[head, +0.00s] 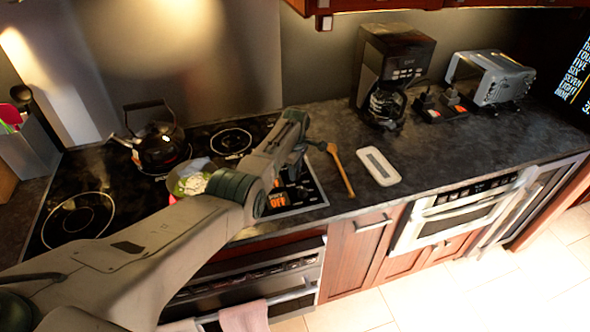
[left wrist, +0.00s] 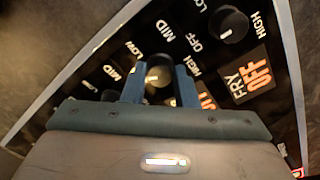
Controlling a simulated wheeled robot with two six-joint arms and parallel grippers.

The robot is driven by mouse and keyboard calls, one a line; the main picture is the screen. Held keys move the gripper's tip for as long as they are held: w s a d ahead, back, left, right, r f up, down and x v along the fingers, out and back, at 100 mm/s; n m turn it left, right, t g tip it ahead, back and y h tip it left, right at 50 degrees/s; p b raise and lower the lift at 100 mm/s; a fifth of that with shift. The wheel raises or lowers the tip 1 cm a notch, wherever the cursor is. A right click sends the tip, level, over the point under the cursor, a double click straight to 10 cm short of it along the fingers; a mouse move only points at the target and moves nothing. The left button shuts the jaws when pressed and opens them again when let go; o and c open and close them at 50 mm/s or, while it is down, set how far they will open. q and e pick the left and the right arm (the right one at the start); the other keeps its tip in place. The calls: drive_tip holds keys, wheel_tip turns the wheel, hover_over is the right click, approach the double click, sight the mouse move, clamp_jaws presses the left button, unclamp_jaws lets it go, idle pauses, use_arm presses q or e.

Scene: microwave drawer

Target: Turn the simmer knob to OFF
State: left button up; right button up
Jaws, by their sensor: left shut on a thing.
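The stove control panel (left wrist: 120,52) carries several dark knobs with white LOW, MID, HIGH and OFF marks. My left gripper (left wrist: 158,84) is shut on a round dark knob (left wrist: 158,75), one finger on each side of it. This knob's name label is hidden by the gripper, so I cannot read whether it says simmer. Part of an orange display (left wrist: 206,100) shows beside the right finger. In the head view my left gripper (head: 297,165) reaches down over the panel (head: 308,196) and hides most of the held knob. My right gripper is not in view.
Another knob (left wrist: 229,24) stands beside the FRY OFF label (left wrist: 249,75). On the cooktop are a kettle (head: 158,138) and a pan with food (head: 190,183), partly behind my arm. A wooden spoon (head: 341,170) and a white spoon rest (head: 378,166) lie right of the panel.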

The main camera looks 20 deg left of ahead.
use_arm(q)
drive_tip(key=n, duration=0.5)
drive_tip(key=shift+w+r, duration=0.1)
drive_tip(key=shift+r, duration=0.05)
drive_tip(key=shift+n, duration=0.3)
idle(0.3)
drive_tip(key=o, duration=1)
drive_tip(key=shift+r, duration=0.3)
wheel_tip(320, 180, up, 10)
drive_tip(key=shift+r+b, duration=0.1)
drive_tip(key=shift+b, duration=0.9)
